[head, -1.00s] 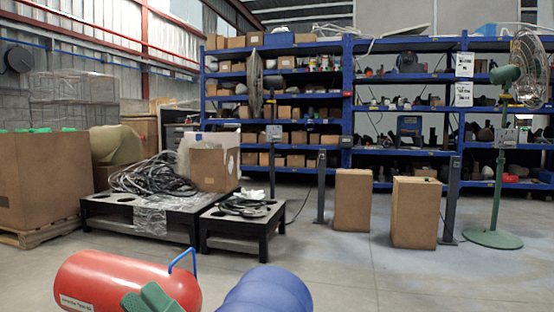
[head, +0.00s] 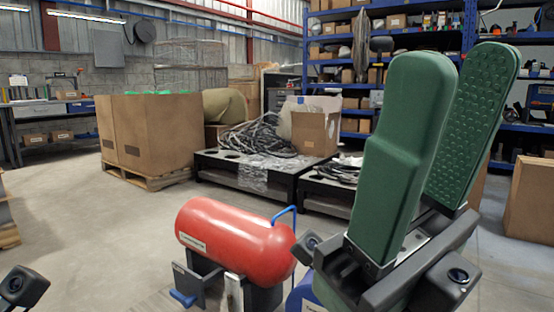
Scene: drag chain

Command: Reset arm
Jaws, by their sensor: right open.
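My right gripper (head: 463,62) stands large in the right foreground of the head view. Its two green padded fingers point up and are spread apart, with nothing between them. The inner face of the right-hand finger shows a dotted texture. The fingers cover part of the blue shelving behind. A small black part of my own body shows in the lower left corner; no left fingers are visible. No drag chain can be made out.
A red tank (head: 235,240) with a blue handle lies just left of my right gripper. Behind are a large cardboard box (head: 150,135) on a pallet, low black platforms (head: 235,172) with coiled cable, and blue shelving (head: 345,47). Grey floor at left is open.

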